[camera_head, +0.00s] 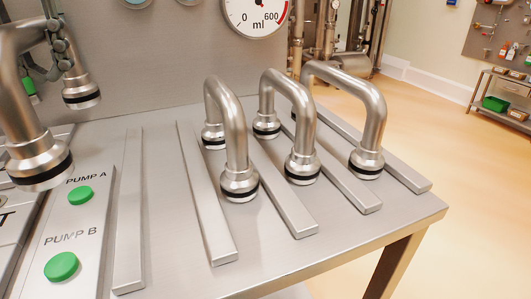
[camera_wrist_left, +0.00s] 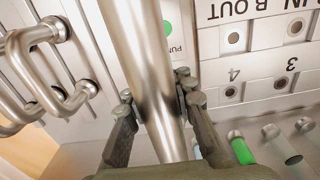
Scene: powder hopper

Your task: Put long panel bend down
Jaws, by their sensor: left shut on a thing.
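My left gripper (camera_head: 56,45) is shut on a steel U-shaped bend (camera_head: 22,100) at the upper left of the head view. The bend's two black-ringed ends point down, one near the PUMP A label and one farther back. Both seem to hang above the surface, though the gap is hard to judge. In the left wrist view the bend's tube (camera_wrist_left: 152,70) runs between the fingers (camera_wrist_left: 155,112). Three similar bends, left (camera_head: 231,120), middle (camera_head: 296,115) and right (camera_head: 368,100), stand upright among flat bars on the steel table (camera_head: 270,260). My right gripper is out of view.
A strip between two bars (camera_head: 160,210) left of the standing bends is clear. The pump panel has green buttons A (camera_head: 81,195) and B (camera_head: 61,266). A gauge (camera_head: 256,14) is on the back wall. Numbered ports (camera_wrist_left: 232,90) show in the wrist view.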

